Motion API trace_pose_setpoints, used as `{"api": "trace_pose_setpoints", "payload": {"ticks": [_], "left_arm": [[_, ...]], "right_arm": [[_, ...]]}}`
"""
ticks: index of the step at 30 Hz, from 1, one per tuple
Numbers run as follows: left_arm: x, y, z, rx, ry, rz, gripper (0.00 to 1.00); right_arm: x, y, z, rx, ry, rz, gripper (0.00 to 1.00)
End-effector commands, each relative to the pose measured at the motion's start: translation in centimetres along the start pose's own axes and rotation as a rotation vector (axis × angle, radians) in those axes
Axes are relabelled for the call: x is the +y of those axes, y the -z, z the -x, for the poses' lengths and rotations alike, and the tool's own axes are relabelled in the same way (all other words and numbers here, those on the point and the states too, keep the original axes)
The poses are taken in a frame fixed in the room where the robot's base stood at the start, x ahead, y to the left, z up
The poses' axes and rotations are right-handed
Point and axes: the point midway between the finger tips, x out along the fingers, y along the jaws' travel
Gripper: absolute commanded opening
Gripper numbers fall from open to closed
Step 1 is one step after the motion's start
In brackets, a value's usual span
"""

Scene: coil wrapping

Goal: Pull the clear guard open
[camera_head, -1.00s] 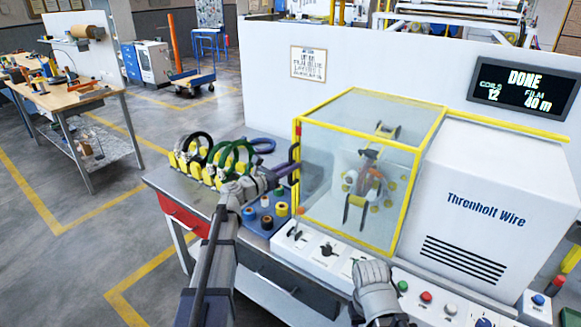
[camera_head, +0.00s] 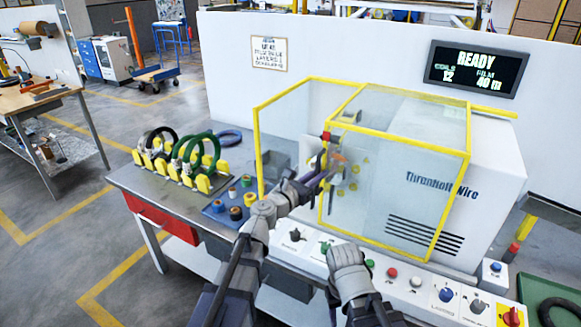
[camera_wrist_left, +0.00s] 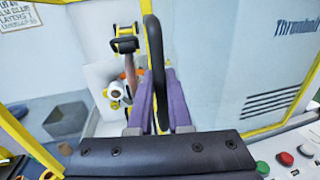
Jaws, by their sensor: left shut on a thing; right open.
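The clear guard (camera_head: 415,165) with its yellow frame sits slid to the right, overlapping the white machine housing (camera_head: 480,190). The left part of the yellow-framed enclosure stands uncovered, and the wrapping mechanism shows there in the left wrist view (camera_wrist_left: 122,88). My left gripper (camera_head: 322,170) is at the guard's left edge. In the left wrist view its purple fingers (camera_wrist_left: 160,100) are shut on the black handle (camera_wrist_left: 154,50) of the guard. My right gripper (camera_head: 347,262) hangs in front of the control panel, open and apparently empty; its fingertips are hard to make out.
A control panel (camera_head: 410,288) with coloured buttons and knobs runs along the front. Several green and black coils stand on a yellow-posted rack (camera_head: 180,165) at left. Small coloured spools lie on a blue mat (camera_head: 225,217). The display (camera_head: 476,70) reads READY, coils 12, film 40 m.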

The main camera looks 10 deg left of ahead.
Motion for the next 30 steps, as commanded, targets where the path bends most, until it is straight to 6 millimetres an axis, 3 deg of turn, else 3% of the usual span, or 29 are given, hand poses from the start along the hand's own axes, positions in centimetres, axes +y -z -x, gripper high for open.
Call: {"api": "trace_pose_setpoints", "payload": {"ticks": [1,3,12,19,30], "left_arm": [[-2.2,0.0,-0.1,0.0,0.008,0.0,0.0],[-4.2,0.0,-0.6,0.0,0.007,0.0,0.0],[-10.5,0.0,-2.0,0.0,0.004,0.0,0.0],[-12.7,0.0,-2.5,0.0,0.002,0.0,0.0],[-13.1,0.0,-2.6,0.0,0.0,0.001,0.0]], "right_arm": [[0.0,0.0,0.0,0.0,0.0,0.0,0.5],[0.0,0.0,0.0,0.0,0.0,0.0,0.5],[0.0,0.0,0.0,0.0,0.0,0.0,0.5],[0.0,0.0,0.0,0.0,0.0,0.0,0.5],[0.0,0.0,0.0,0.0,0.0,0.0,0.5]]}}
